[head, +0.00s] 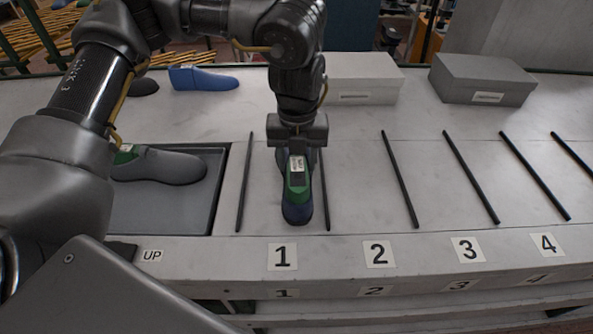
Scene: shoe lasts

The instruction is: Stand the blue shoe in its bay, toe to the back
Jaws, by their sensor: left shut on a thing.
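My left gripper (297,146) points down over bay 1 and is shut on a dark blue shoe last (298,214) with a green top and a white label. The shoe lies between the two black divider rods of bay 1, lengthwise front to back. My right gripper is not in view.
A grey shoe last (170,166) with a green heel lies in a dark tray (221,190) at left. A brighter blue last (205,79) lies at the back left. White (362,80) and grey (484,80) boxes stand behind. Bays 2 and 3 are empty.

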